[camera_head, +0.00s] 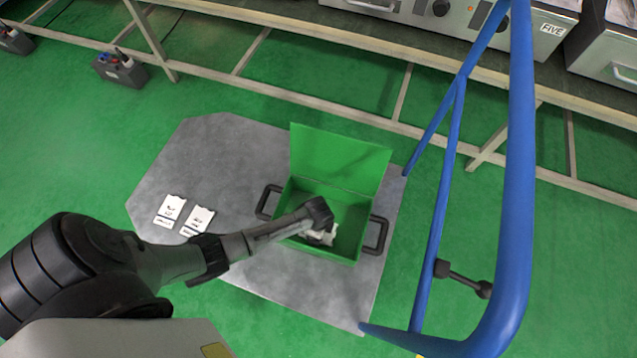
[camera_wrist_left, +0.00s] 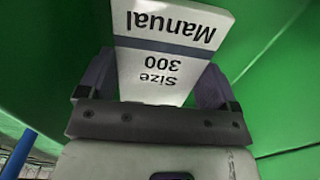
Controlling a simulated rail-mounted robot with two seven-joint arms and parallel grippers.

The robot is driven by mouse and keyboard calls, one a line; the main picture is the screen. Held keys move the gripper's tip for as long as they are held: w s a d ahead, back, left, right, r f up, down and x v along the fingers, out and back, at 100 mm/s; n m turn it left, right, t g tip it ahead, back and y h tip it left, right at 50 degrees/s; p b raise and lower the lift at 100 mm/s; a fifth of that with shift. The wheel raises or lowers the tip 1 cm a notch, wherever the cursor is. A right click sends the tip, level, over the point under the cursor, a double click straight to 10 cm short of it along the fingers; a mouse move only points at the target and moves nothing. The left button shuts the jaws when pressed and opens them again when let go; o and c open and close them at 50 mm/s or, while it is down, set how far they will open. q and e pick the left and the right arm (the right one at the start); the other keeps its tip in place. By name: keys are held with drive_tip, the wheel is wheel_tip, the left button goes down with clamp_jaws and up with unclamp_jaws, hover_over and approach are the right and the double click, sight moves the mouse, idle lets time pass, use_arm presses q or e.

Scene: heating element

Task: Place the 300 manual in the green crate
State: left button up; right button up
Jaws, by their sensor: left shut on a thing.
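The green crate (camera_head: 350,219) stands open on the grey platform, its lid (camera_head: 338,158) raised at the back and a black handle on each side. My left gripper (camera_head: 318,235) is down inside the crate. In the left wrist view my left gripper (camera_wrist_left: 155,90) is shut on the 300 manual (camera_wrist_left: 160,68), a white booklet reading "Manual Size 300" with a dark stripe. Green crate walls surround it there. In the head view the manual is mostly hidden by my arm. I cannot tell whether it touches the crate floor. My right gripper is not in view.
Two white booklets (camera_head: 171,207) (camera_head: 198,217) lie on the grey platform (camera_head: 225,140) left of the crate, their labels too small to read. A blue rail frame (camera_head: 518,150) rises on the right. A bench with metal units (camera_head: 480,18) runs along the back.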

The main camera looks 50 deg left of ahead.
use_arm(q)
wheel_tip(320, 180, down, 3)
drive_tip(key=shift+w+f+b, duration=0.1)
drive_tip(key=shift+b, duration=1)
drive_tip(key=shift+f, duration=0.15)
drive_tip(key=shift+f, duration=0.1)
drive_tip(key=o, duration=0.8)
